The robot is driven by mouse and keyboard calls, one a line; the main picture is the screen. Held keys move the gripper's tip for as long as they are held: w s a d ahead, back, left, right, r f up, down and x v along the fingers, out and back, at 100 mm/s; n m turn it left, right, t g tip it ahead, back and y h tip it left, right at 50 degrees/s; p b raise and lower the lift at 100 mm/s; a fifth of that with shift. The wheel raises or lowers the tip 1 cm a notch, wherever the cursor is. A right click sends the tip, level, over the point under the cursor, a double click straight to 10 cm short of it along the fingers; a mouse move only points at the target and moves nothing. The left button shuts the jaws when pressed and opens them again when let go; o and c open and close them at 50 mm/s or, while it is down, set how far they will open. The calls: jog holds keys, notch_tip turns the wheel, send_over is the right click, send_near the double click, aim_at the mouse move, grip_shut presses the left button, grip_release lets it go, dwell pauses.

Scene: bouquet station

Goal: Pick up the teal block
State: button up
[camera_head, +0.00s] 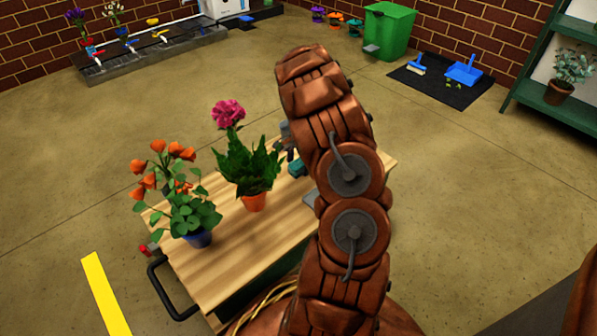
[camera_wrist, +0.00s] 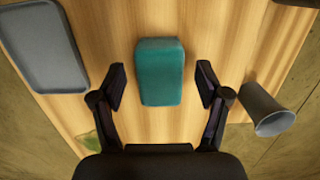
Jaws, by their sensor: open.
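The teal block (camera_wrist: 160,72) lies on the wooden table top in the wrist view. It sits between and slightly beyond the two fingertips of my gripper (camera_wrist: 161,82), with a gap on each side. The gripper is open and empty. In the head view a small part of the teal block (camera_head: 297,168) shows just left of my arm, which hides the rest. My gripper (camera_head: 292,150) is mostly hidden behind the arm there.
A grey tray (camera_wrist: 42,45) lies left of the block, and a grey cup (camera_wrist: 266,110) is at right. On the wooden table (camera_head: 225,250) stand an orange-flowered plant (camera_head: 180,208) and a pink-flowered plant (camera_head: 247,165). A green bin (camera_head: 388,32) stands on the floor behind.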

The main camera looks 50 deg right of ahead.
jog(key=shift+f, duration=0.5)
jog(key=shift+c, duration=0.3)
jog(key=c, duration=1.2)
